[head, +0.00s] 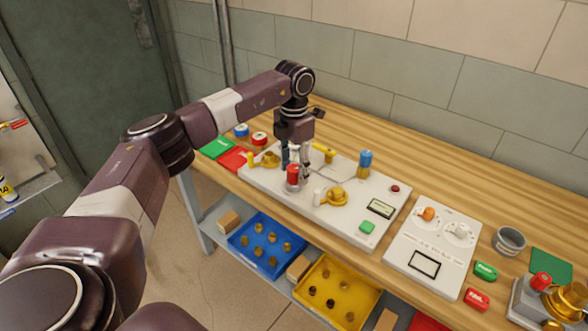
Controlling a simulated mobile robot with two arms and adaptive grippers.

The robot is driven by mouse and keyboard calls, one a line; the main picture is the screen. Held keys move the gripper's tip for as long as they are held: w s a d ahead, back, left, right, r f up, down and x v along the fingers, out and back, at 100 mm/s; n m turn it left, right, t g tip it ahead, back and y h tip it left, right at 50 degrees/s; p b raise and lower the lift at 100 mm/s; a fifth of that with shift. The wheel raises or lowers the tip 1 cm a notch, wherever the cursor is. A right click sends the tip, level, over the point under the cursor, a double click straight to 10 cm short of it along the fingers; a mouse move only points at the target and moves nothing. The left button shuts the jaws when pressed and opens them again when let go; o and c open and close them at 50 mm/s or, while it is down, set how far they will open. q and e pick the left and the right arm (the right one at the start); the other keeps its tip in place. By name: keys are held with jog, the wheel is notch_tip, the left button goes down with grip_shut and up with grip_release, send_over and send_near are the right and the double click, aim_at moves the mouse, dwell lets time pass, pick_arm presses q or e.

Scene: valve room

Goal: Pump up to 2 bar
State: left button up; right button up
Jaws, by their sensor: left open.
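A white panel (258,188) lies on the wooden bench and carries the pump parts. A red-topped plunger (293,177) stands on it, left of centre. My left gripper (297,167) points down at this plunger, its jaws open; whether they touch it I cannot tell. On the same panel are a brass valve (337,196), another brass part (269,160), a blue cylinder (365,162), a small display (381,208), a green button (367,227) and a red button (395,188). The display's reading is too small to make out. My right gripper is not in view.
A second white panel (440,225) with an orange knob lies to the right, then a grey cup (509,240) and a brass device (566,299). Blue (266,270) and yellow (352,311) bins sit on the shelf below. The tiled wall bounds the bench behind.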

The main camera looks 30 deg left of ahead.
aim_at(294, 168)
pick_arm(q)
notch_tip(294, 168, up, 12)
dwell(0.5)
dwell(0.4)
